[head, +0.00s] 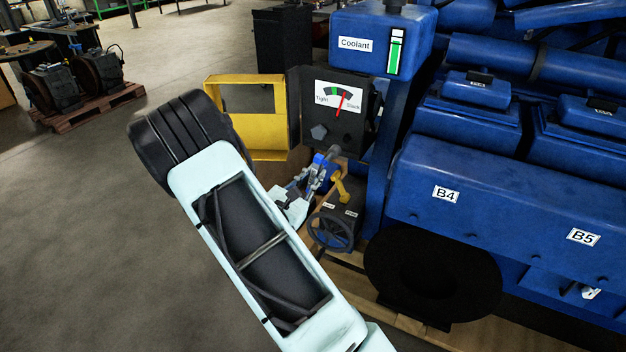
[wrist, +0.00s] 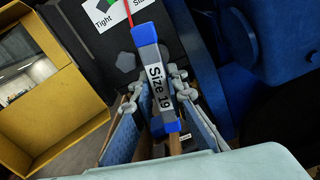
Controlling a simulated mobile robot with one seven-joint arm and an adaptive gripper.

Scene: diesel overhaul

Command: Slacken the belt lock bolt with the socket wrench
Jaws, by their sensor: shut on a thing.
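The socket wrench (wrist: 155,80) is a grey bar with blue ends and a "Size 19" label. My gripper (wrist: 155,92) is shut on it, with a finger on each side. In the head view my gripper (head: 312,180) is in front of and below the dark belt panel (head: 350,136). A grey hexagonal bolt head (head: 319,131) shows on this panel below the gauge. In the wrist view the bolt head (wrist: 126,62) lies left of the wrench's upper part, apart from it in the picture. I cannot tell the wrench's depth from the panel.
A yellow frame (head: 246,84) stands left of the panel. A blue post (head: 384,130) and the engine (head: 490,175) are to the right. A valve box with a handwheel (head: 331,231) sits below my gripper.

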